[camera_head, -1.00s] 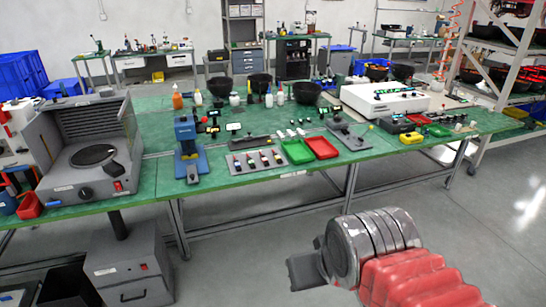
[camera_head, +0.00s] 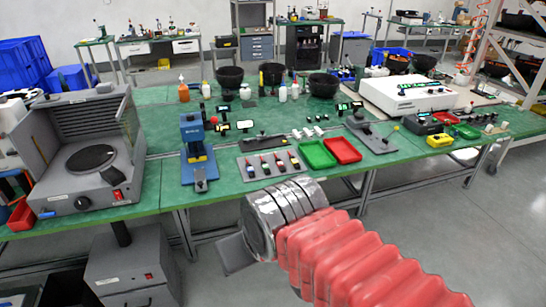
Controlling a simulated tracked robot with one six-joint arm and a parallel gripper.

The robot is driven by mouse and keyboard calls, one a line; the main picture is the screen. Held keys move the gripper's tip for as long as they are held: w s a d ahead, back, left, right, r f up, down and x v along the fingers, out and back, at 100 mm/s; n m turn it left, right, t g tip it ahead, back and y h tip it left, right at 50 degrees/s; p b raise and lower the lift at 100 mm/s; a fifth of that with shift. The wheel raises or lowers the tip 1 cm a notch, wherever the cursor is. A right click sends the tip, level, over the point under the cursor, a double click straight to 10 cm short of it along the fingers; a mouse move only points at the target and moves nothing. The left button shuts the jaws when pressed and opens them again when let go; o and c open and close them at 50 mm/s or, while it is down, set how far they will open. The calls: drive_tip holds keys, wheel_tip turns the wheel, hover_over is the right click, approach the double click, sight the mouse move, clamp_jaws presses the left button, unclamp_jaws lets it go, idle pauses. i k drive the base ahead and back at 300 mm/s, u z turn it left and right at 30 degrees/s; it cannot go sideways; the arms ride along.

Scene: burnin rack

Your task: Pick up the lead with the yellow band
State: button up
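Several short leads with dark ends and small coloured bands lie side by side on a grey holder (camera_head: 243,174) at the front edge of the green bench. The bands are too small for me to tell which one is yellow. My gripper (camera_head: 232,254) shows only in part, as a grey piece beyond my silver wrist and red bellows sleeve. It is in front of the bench, below and apart from the holder in the picture. Its fingers cannot be made out, and nothing is seen held in it.
A green tray (camera_head: 317,154) and a red tray (camera_head: 343,150) lie right of the holder. A blue press (camera_head: 195,150) stands left of it. A grey hooded machine (camera_head: 90,160) fills the bench's left end. A white instrument (camera_head: 408,97) stands back right. Open floor lies front right.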

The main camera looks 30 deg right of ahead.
sight(295, 162)
drive_tip(key=z, duration=0.05)
drive_tip(key=i, duration=1.35)
drive_tip(key=z, duration=0.45)
